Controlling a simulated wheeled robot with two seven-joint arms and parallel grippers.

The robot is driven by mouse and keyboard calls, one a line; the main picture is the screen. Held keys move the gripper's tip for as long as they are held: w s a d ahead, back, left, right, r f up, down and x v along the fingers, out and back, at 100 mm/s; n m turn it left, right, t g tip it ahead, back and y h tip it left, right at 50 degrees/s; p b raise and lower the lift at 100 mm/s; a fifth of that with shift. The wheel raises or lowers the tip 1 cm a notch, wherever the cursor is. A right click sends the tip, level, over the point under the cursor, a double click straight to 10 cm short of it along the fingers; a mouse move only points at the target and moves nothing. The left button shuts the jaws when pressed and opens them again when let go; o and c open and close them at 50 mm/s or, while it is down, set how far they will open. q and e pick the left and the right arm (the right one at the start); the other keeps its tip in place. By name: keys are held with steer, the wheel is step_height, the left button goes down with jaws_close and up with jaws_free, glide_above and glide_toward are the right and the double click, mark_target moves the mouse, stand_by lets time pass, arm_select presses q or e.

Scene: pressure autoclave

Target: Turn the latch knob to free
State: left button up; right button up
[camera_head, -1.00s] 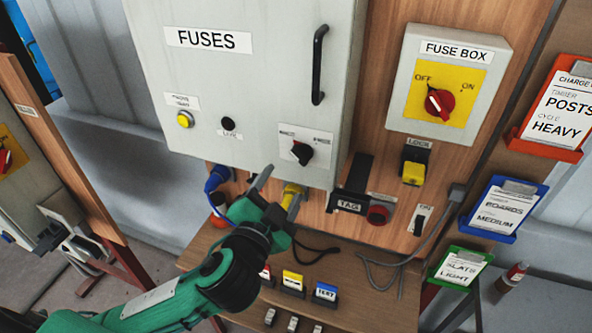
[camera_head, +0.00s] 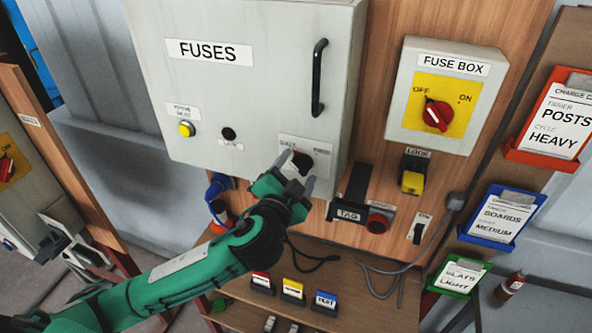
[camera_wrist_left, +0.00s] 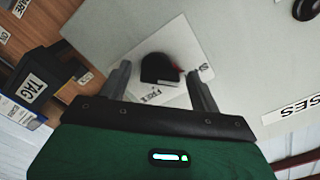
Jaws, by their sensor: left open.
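The black latch knob (camera_head: 302,162) sits on a white label plate at the lower right of the grey FUSES cabinet door (camera_head: 240,90). In the left wrist view the knob (camera_wrist_left: 160,68) shows between my two fingers, with a small red mark at its right side. My left gripper (camera_head: 297,174) is open, its fingertips at either side of the knob. I cannot tell whether the fingers touch it. The wrist view shows a gap on both sides. Part of the label plate (camera_wrist_left: 185,50) is hidden by the fingers. My right gripper does not show.
A black handle (camera_head: 319,78) stands out from the door above the knob. Right of the cabinet are the TAG holder (camera_head: 350,195), a red button (camera_head: 378,220), a yellow padlock (camera_head: 412,182) and the fuse box (camera_head: 436,95). Small coloured tags (camera_head: 292,289) stand on the shelf below.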

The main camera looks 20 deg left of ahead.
arm_select(q)
steer(key=c, duration=1)
steer(key=m+p, duration=0.1)
steer(key=m, duration=0.2)
steer(key=m+p, duration=0.1)
steer(key=shift+r+m+p, duration=0.25)
steer(key=shift+m+p, duration=0.1)
steer(key=shift+m, duration=0.05)
steer(key=m+p, duration=0.2)
steer(key=m, duration=0.2)
steer(key=shift+d+m, duration=0.15)
steer(key=shift+m, duration=0.15)
steer(key=m+p, duration=0.1)
steer(key=m, duration=0.2)
steer(key=shift+f+m, duration=0.1)
steer(key=shift+m, duration=0.2)
steer(key=m, duration=0.3)
steer(key=shift+d+m, duration=0.15)
steer(key=shift+m, duration=0.75)
